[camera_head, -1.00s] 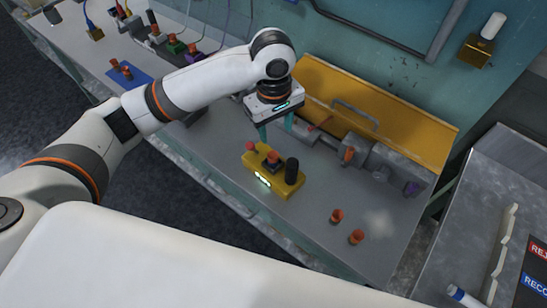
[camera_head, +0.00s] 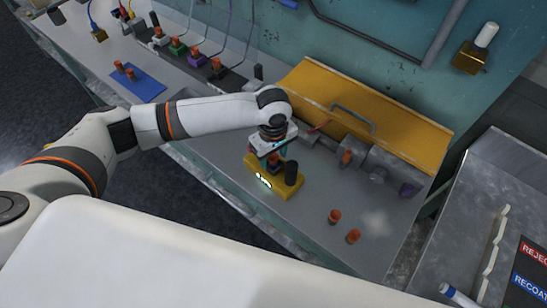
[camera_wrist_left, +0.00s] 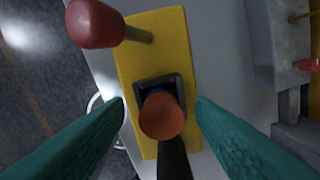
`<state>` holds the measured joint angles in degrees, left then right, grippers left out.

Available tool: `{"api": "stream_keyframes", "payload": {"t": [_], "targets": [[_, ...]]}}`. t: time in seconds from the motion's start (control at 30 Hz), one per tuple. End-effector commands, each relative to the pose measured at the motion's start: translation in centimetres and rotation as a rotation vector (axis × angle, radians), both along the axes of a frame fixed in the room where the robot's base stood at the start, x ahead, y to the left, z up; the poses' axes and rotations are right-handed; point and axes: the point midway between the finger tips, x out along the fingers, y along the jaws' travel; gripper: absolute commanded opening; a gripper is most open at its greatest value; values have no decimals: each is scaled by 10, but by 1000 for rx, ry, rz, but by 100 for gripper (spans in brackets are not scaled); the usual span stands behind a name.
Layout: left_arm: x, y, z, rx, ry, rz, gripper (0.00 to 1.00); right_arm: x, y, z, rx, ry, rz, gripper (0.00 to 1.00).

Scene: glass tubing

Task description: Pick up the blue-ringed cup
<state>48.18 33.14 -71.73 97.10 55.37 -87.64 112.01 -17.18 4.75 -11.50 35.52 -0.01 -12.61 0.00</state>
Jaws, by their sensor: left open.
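An orange-brown cup (camera_wrist_left: 161,116) stands in a dark square socket on the yellow block; a dark blue band shows just behind its rim in the left wrist view. The yellow block (camera_head: 288,188) sits on the grey bench in the head view. My left gripper (camera_head: 270,162) is over the block and mostly hides the cup there. In the left wrist view, its teal fingers (camera_wrist_left: 160,108) are open, one on each side of the cup, with gaps showing. My right gripper is not in view.
On the block, a red knob (camera_wrist_left: 95,22) and a black upright post (camera_head: 292,173) stand close to the cup. Two orange cups (camera_head: 344,227) stand on the bench to the right. A yellow panel with a handle (camera_head: 354,118) is behind.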

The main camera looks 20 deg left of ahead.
Motion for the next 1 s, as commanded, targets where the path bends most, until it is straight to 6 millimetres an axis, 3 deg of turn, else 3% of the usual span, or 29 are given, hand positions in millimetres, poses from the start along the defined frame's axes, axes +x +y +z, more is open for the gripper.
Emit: {"api": "stream_keyframes", "payload": {"t": [0.3, 0.6, 0.87, 1.0], "targets": [[0, 0, -6, -1, -1, -1, 49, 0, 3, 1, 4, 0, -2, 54], [0, 0, -6, -1, -2, -1, 3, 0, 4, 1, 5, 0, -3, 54], [1, -1, -3, -2, -2, -1, 3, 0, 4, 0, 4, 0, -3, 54], [1, -1, 14, -3, -6, -2, 3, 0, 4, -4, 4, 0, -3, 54]]}}
